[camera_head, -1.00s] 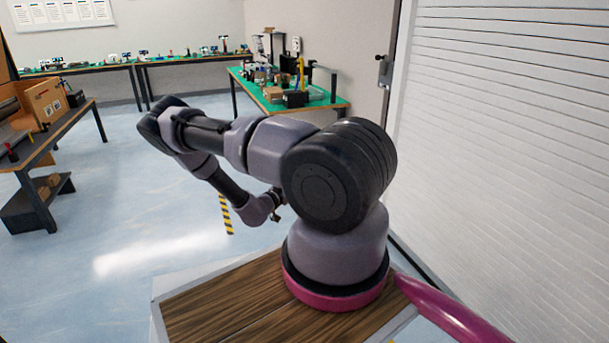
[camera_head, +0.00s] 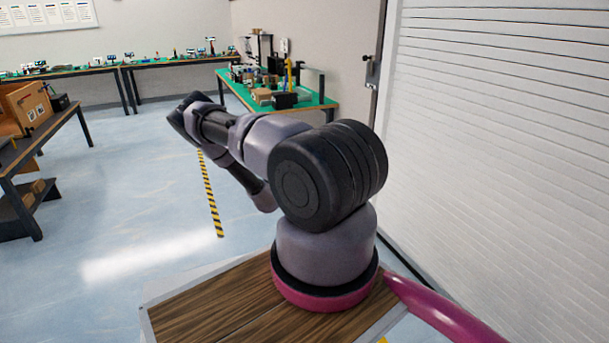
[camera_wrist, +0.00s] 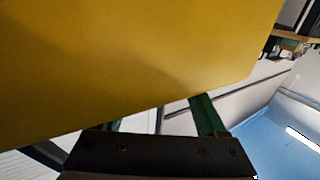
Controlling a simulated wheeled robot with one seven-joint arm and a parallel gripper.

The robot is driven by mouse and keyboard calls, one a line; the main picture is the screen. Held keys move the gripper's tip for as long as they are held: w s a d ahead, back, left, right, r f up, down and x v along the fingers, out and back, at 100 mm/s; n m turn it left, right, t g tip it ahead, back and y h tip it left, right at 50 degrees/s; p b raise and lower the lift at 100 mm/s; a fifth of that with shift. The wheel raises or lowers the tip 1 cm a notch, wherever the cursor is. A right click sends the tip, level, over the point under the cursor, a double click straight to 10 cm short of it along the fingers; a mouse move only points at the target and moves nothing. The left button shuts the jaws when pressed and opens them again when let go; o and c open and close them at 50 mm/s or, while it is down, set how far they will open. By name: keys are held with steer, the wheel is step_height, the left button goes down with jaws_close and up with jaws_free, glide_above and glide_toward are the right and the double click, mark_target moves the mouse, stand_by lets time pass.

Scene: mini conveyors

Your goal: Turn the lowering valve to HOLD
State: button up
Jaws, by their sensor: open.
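I cannot make out the lowering valve or a HOLD mark in either view. In the wrist view, my gripper (camera_wrist: 160,118) shows as a black palm at the bottom with two dark green fingers set apart. It is open, and I see nothing between the fingers. A large plain yellow surface (camera_wrist: 120,60) fills the upper part of this view and hides the fingertips. I cannot tell what it belongs to or whether the fingers touch it. In the head view, my arm is folded in front of me and its gripper end is hidden.
A green-topped bench (camera_head: 322,101) with several small items stands at the back right. Long benches (camera_head: 160,65) line the back wall. A table (camera_head: 60,122) with a cardboard box (camera_head: 25,105) is at left. A white slatted wall (camera_head: 490,140) is close on the right. Open floor (camera_head: 130,200) lies between.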

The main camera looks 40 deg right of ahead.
jaws_close()
